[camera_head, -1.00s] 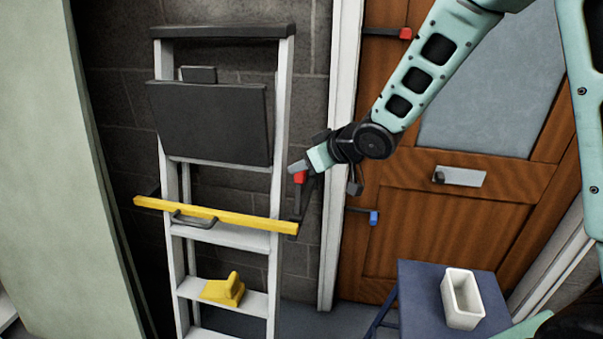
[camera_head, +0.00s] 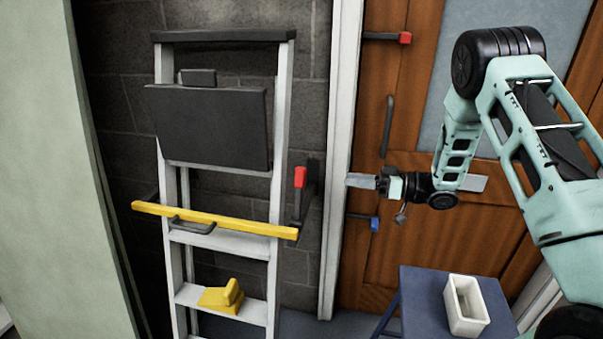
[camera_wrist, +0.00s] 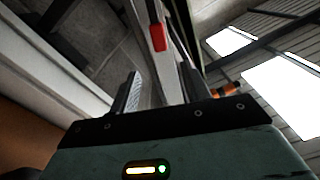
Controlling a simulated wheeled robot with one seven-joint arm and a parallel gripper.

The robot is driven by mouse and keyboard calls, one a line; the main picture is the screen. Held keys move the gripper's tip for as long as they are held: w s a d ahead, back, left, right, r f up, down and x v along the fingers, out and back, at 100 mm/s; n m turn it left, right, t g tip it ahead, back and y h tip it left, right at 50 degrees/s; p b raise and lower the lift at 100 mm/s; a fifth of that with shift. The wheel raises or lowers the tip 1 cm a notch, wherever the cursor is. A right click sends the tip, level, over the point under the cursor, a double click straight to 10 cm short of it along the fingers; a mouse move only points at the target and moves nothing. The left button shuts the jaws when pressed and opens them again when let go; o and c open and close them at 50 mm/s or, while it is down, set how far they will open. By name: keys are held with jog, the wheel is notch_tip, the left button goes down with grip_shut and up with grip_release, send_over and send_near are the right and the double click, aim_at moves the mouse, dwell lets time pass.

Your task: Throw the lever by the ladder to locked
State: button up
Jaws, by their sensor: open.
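The lever by the ladder has a red grip (camera_head: 300,177) on a dark arm, on a dark mount on the grey block wall just right of the ladder (camera_head: 283,110). Its red grip stands at the top, with the arm running down from it. My gripper (camera_head: 356,181) is to the right of the lever, in front of the door frame, pointing left, apart from it and empty. In the wrist view, the open fingers (camera_wrist: 160,90) show with the red grip (camera_wrist: 158,38) beyond them. No locked marking is readable.
A yellow bar (camera_head: 220,221) crosses the ladder. A yellow block (camera_head: 222,297) sits on a lower step. A red-ended bolt (camera_head: 404,38) and a blue-ended bolt (camera_head: 375,224) are on the door. A blue table (camera_head: 425,310) holds a white container (camera_head: 465,318).

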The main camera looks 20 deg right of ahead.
aim_at(302, 173)
jog(key=p+x, duration=0.1)
jog(key=x, duration=1.3)
jog(key=shift+w+a+p, duration=0.1)
jog(key=shift+a+p, duration=0.05)
jog(key=shift+p, duration=0.25)
grip_shut()
